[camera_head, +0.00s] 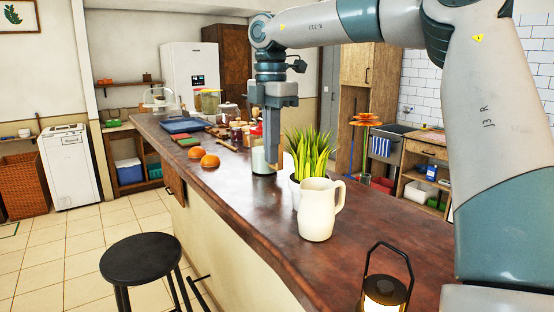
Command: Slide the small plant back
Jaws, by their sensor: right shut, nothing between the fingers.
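The small plant (311,153) has upright green grass-like leaves in a white pot (294,190). It stands on the dark wooden counter, and a cream pitcher (318,213) in front hides part of the pot. My right gripper (275,166) points down just left of the plant, with its fingers shut and empty. Its fingertips are near the counter, close to a glass jar (259,158) behind; I cannot tell whether they touch the jar or the pot. My left gripper is not in view.
The long counter (245,208) has two orange fruits (209,160) at its left edge and a lit lantern (385,290) at the near end. Several jars, a blue tray (184,125) and boards crowd the far end. A black stool (141,258) stands left.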

